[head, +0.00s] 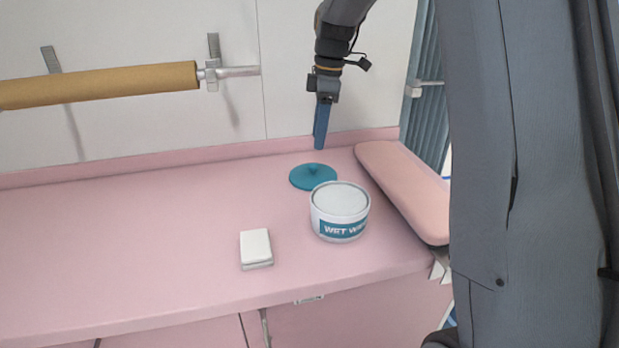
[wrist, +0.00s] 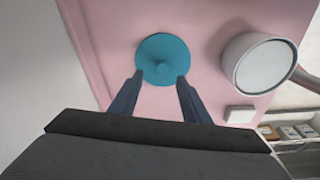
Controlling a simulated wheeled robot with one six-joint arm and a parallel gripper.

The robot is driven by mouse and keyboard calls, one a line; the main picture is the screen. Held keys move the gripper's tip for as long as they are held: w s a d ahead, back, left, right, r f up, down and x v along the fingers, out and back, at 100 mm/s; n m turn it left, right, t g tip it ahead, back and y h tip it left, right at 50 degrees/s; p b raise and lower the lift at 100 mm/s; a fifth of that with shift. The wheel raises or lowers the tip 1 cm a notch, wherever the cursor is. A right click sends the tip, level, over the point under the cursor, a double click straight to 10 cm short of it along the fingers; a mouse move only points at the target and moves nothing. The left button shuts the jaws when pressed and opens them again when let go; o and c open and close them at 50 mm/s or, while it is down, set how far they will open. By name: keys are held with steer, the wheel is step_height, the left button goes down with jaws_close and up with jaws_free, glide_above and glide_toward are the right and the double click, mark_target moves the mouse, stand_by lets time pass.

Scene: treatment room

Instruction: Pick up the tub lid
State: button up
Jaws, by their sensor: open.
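The white tub (head: 340,212) with a "WET WI…" label stands uncovered, just in front of the lid.
A small white block (head: 256,248) lies left of the tub on the pink counter (head: 130,240). A pink padded cushion (head: 403,187) lies on the right. A brown paper roll (head: 100,84) hangs on the wall. The counter's left side is clear.

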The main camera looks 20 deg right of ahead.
mark_target(313, 165)
steer(key=f, duration=0.1)
steer(key=a+f, duration=0.1)
steer(key=f, duration=0.1)
steer(key=shift+s+f+p, duration=0.1)
steer(key=shift+f+p, duration=0.05)
steer(key=shift+p, duration=0.25)
steer(key=shift+s+a+f+p, duration=0.15)
steer(key=shift+f+p, duration=0.35)
steer(key=shift+f, duration=1.65)
jaws_close()
